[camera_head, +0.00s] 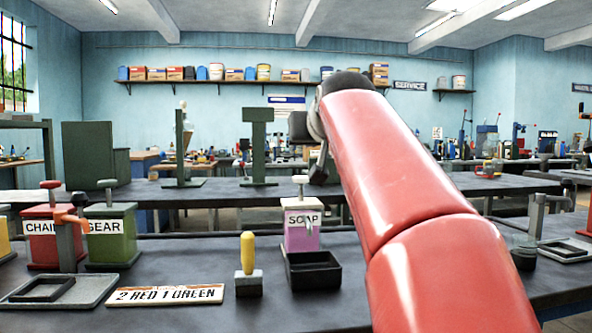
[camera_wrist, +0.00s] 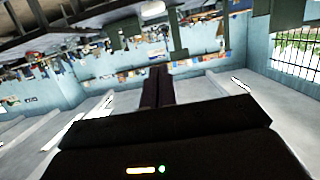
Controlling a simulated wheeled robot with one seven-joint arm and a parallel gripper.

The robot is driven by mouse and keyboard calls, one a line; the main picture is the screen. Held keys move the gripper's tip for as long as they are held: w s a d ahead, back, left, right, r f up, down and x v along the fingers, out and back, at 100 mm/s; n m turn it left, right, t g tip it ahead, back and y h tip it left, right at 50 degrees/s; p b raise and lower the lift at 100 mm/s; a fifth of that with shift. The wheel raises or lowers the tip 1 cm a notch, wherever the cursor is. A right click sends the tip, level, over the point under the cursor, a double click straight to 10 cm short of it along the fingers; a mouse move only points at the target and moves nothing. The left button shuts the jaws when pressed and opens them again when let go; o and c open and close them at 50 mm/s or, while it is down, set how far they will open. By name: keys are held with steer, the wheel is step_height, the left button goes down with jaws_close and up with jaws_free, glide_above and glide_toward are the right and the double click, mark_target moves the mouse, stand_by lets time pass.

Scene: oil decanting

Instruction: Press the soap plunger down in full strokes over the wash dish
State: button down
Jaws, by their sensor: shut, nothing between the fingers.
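The soap dispenser (camera_head: 296,240) is a pink box with a white SOAP label, standing upright on the near bench. Its pale plunger (camera_head: 300,182) stands up from the lid, with a short stem showing. A grey spout points forward over the black square wash dish (camera_head: 312,283), which sits directly in front and looks empty. My gripper (camera_head: 318,176) is just right of the plunger head in the head view, apart from it in the picture; its depth is hard to tell. In the wrist view, my dark fingers (camera_wrist: 156,88) are together and empty. The soap is out of that view.
Left are a red CHAIN can (camera_head: 40,245) and a green GEAR can (camera_head: 110,245) with plungers, a grey tray (camera_head: 90,290), a "2 RED 1 GREEN" sign (camera_head: 165,294) and a yellow-handled block (camera_head: 248,283). My red arm covers the bench right of the dish.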

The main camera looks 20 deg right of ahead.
steer(key=shift+w, duration=0.1)
steer(key=p, duration=0.2)
glide_above(303, 177)
step_height(303, 177, down, 3)
steer(key=shift+w+d+r, duration=0.1)
steer(key=shift+r, duration=0.1)
step_height(303, 177, down, 2)
steer(key=shift+b, duration=0.75)
steer(key=shift+s+f, duration=0.25)
steer(key=shift+f, duration=0.7)
step_height(303, 177, down, 4)
steer(key=b, duration=0.3)
steer(key=shift+b, duration=0.3)
steer(key=shift+r, duration=0.1)
